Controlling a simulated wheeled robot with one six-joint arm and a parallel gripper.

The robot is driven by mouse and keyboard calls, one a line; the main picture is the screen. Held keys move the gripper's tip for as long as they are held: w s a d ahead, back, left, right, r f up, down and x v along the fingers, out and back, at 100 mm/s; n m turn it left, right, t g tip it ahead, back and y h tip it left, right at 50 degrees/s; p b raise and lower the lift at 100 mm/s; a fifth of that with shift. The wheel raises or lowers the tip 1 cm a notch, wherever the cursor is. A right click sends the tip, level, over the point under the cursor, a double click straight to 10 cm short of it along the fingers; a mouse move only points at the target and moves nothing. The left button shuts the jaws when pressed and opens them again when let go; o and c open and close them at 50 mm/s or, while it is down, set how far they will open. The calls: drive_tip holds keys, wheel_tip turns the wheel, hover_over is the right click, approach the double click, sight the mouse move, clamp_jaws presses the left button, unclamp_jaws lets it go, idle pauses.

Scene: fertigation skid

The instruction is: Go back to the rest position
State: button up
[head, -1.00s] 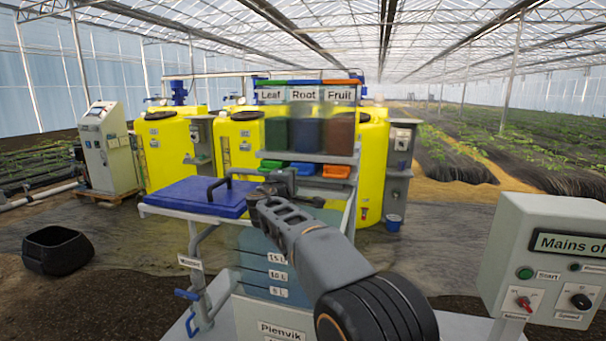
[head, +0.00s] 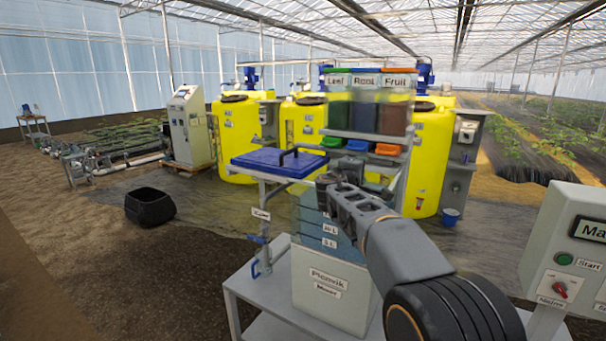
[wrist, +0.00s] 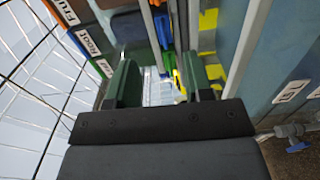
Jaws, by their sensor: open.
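My gripper (head: 338,176) is in the middle of the head view, at the end of my dark grey arm. It is in front of the dispenser shelf, close to the right side of the blue lid (head: 280,162). In the wrist view the two green-grey jaws (wrist: 162,85) stand apart with nothing held between them. The tips of the gripper are hard to make out in the head view.
The mixing tank (head: 330,285) stands on a grey bench below my arm. Leaf, Root and Fruit hoppers (head: 365,118) sit behind it. A control box (head: 575,250) is close on the right. A black tub (head: 150,207) lies on open ground at left.

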drive_tip(key=s+d+f+m+g+y+p, duration=0.1)
drive_tip(key=s+d+f+m+g, duration=0.1)
drive_tip(key=s+f+g, duration=0.3)
drive_tip(key=s+d+f+m+y, duration=0.1)
drive_tip(key=s+d+f+m, duration=0.15)
drive_tip(key=s, duration=0.55)
drive_tip(key=s+d+f+m+g+y+p, duration=0.1)
drive_tip(key=s+d+f+m+g, duration=0.1)
drive_tip(key=s+f+m+g, duration=0.3)
drive_tip(key=s+a+f+m+y, duration=0.1)
drive_tip(key=s+a+f+y, duration=0.1)
drive_tip(key=s, duration=0.7)
drive_tip(key=s+a+f+m+g+y+p, duration=0.1)
drive_tip(key=s+a+f+y, duration=0.2)
drive_tip(key=s+f, duration=0.3)
drive_tip(key=s+y, duration=0.1)
drive_tip(key=s, duration=0.2)
drive_tip(key=shift+s+a+f+g, duration=0.15)
drive_tip(key=shift+a+f+g, duration=0.15)
drive_tip(key=shift+f, duration=0.1)
